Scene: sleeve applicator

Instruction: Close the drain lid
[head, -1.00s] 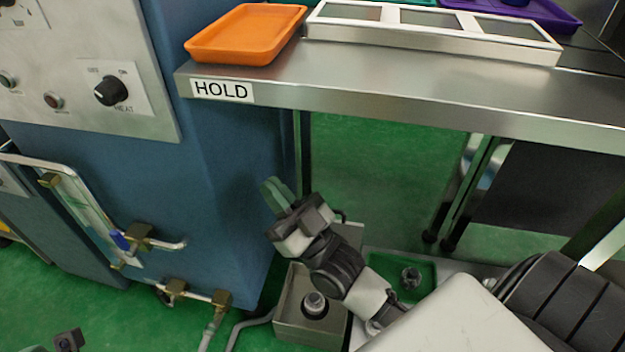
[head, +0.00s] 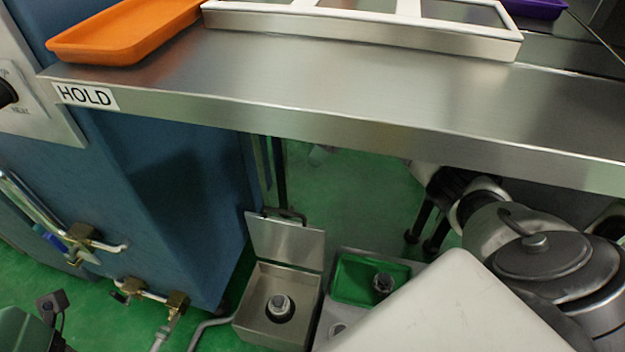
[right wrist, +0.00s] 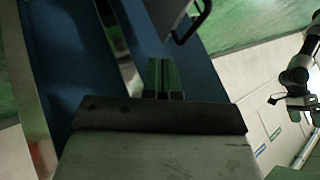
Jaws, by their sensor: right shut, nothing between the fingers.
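The drain lid (head: 285,242) is a flat metal plate with a dark handle at its top edge. It stands up, open, at the back of the metal drain box (head: 262,328) in the head view. A plate with a dark handle, apparently the lid, shows at the top of the right wrist view (right wrist: 166,14). My right gripper (right wrist: 163,66) is shut and empty, its green fingers pointing toward that plate with no clear contact. In the head view my right arm reaches under the table, which hides most of the gripper. A dark part at lower left seems to belong to my left arm; its fingers are not clear.
A steel table (head: 330,125) labelled HOLD overhangs the space behind the drain. A green tray (head: 352,284) sits right of the box. A blue machine (head: 190,200) with valves and pipes stands on the left.

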